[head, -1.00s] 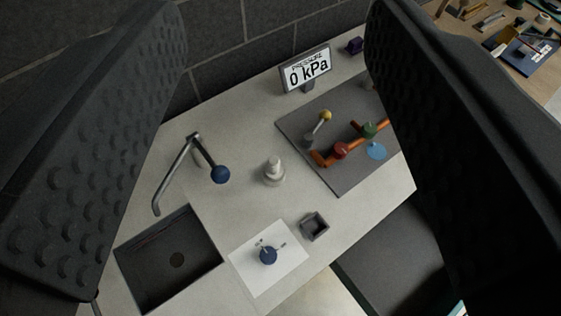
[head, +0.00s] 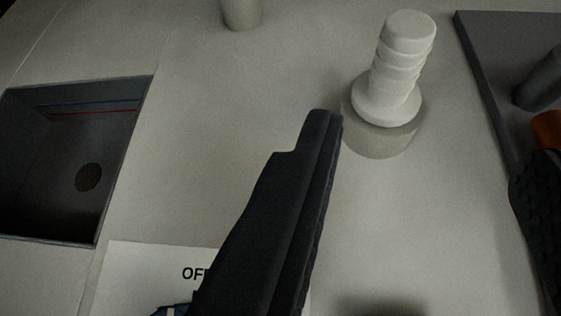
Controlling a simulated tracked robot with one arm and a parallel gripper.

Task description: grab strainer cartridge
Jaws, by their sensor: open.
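The strainer cartridge appears to be the white, ribbed, stepped piece (head: 400,60). It stands upright with its wide collar on a round pale base (head: 382,140) on the counter, at the upper right of the head view. My gripper (head: 425,145) is open and empty. Its left finger runs up from the bottom middle, with its tip just left of the base. Its right finger shows only in part at the right edge. The cartridge lies in the gap between the fingers, around and beyond the tips. I cannot tell whether either finger touches it.
A dark sink basin (head: 60,170) is at the left, with the faucet base (head: 241,12) at the top. A white sheet (head: 135,275) with lettering lies at the lower left, partly behind my finger. A grey board (head: 485,70) with an orange part (head: 548,130) is at the right.

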